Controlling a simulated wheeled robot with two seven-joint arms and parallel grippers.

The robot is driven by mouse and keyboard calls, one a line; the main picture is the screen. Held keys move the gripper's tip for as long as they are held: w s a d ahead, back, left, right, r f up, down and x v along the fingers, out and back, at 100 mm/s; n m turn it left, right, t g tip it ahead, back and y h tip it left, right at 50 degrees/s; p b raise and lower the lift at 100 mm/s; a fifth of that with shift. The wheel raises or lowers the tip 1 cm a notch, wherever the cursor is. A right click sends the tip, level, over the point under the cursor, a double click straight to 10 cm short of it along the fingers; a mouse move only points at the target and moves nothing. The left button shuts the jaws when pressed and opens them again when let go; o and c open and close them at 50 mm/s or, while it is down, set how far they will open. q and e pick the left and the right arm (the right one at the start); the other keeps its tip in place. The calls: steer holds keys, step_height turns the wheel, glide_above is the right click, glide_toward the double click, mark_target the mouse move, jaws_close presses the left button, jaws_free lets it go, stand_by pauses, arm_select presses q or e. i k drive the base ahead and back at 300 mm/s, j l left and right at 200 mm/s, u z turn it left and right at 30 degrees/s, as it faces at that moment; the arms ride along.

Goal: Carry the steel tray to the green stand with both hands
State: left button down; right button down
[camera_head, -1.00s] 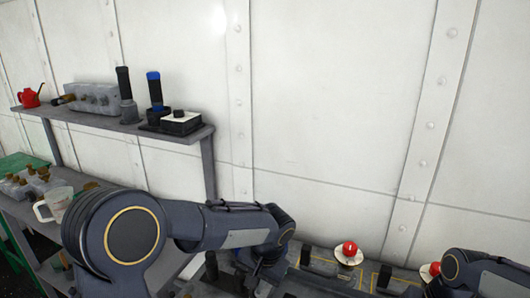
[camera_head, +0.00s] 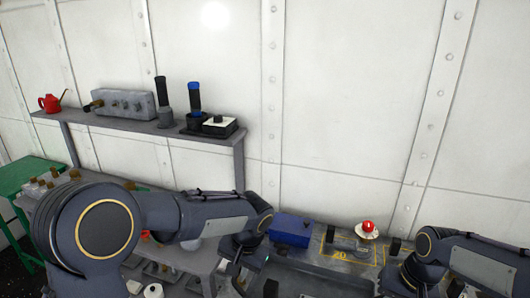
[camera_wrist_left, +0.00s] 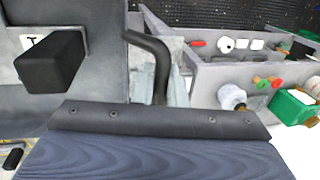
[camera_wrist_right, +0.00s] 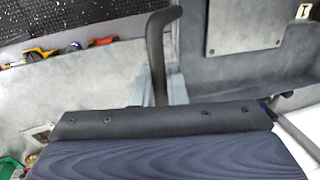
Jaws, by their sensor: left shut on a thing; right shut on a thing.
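The steel tray (camera_head: 320,284) shows only in part at the bottom of the head view, as a grey surface between my two arms. My left gripper (camera_head: 240,262) is at its left side. In the left wrist view the jaws (camera_wrist_left: 172,88) are shut on a black curved handle (camera_wrist_left: 150,50). My right gripper (camera_head: 392,284) is at the tray's right side, partly hidden by its own arm. In the right wrist view its jaws (camera_wrist_right: 160,88) are shut on a similar black handle (camera_wrist_right: 156,45). The green stand (camera_head: 28,176) is at the far left, partly hidden by my left arm.
A blue box (camera_head: 290,230) and a red button (camera_head: 368,226) on a pale base stand on the bench behind the tray. A grey shelf (camera_head: 180,131) with several items runs along the riveted wall. A lower bench (camera_head: 195,258) with small items lies beyond my left arm.

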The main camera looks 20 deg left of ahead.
mark_target(18, 177)
steer(key=j, duration=5.15)
steer(key=i+j, duration=0.1)
steer(key=j, duration=0.95)
steer(key=i+j, duration=0.1)
steer(key=j, duration=0.3)
steer(key=i+j, duration=0.1)
steer(key=j, duration=0.3)
steer(key=i+j, duration=0.1)
steer(key=j, duration=0.3)
steer(key=i+j, duration=0.1)
steer(key=j, duration=0.35)
steer(key=i+j, duration=0.1)
steer(key=j, duration=0.3)
steer(key=i+j, duration=0.2)
steer(key=j, duration=0.15)
steer(key=i+j+u, duration=0.1)
steer(key=i+j, duration=0.15)
